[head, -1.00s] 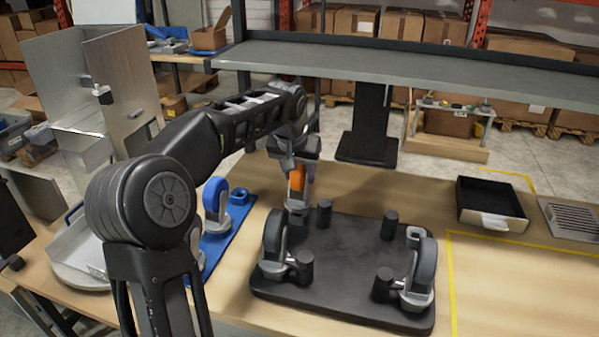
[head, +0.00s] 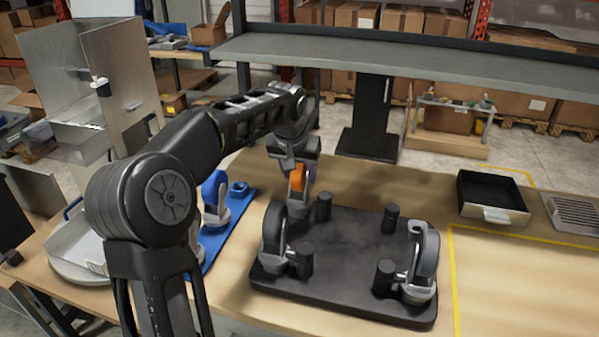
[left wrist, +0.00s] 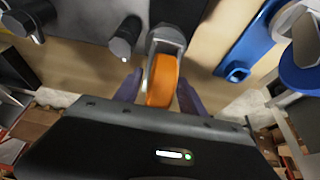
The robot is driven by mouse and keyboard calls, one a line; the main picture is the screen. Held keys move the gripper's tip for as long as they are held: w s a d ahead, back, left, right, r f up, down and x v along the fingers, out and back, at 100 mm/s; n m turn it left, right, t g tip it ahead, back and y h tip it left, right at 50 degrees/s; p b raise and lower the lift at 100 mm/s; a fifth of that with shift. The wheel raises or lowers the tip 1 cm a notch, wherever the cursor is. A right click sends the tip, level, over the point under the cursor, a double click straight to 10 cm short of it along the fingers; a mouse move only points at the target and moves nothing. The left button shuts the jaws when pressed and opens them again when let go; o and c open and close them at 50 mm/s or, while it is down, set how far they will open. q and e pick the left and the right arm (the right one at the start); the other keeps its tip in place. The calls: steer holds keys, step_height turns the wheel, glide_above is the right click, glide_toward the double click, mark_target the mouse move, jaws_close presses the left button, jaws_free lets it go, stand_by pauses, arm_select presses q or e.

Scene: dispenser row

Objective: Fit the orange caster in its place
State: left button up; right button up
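The orange caster (head: 297,179) has an orange wheel in a grey fork and stands upright at the far left corner of the black plate (head: 345,270). Its foot is partly hidden behind the near left caster, so I cannot tell how it meets the plate. In the left wrist view the orange wheel (left wrist: 162,80) lies between my fingers. My left gripper (head: 300,168) points down over the wheel; its purple fingers (left wrist: 159,90) stand on both sides, with a narrow gap beside the wheel. My right gripper is out of view.
Grey-wheeled casters stand at the plate's near left (head: 275,232) and right (head: 425,262). Several black posts rise from the plate. A blue tray (head: 232,226) with a blue-wheeled caster (head: 214,192) lies to the left. A black open bin (head: 490,195) is at the right. A grey shelf (head: 400,62) hangs behind.

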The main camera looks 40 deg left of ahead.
arm_select(q)
steer(key=o, duration=0.4)
steer(key=shift+c, duration=0.2)
steer(key=shift+f, duration=0.1)
steer(key=shift+b+v, duration=0.35)
steer(key=shift+v, duration=3.65)
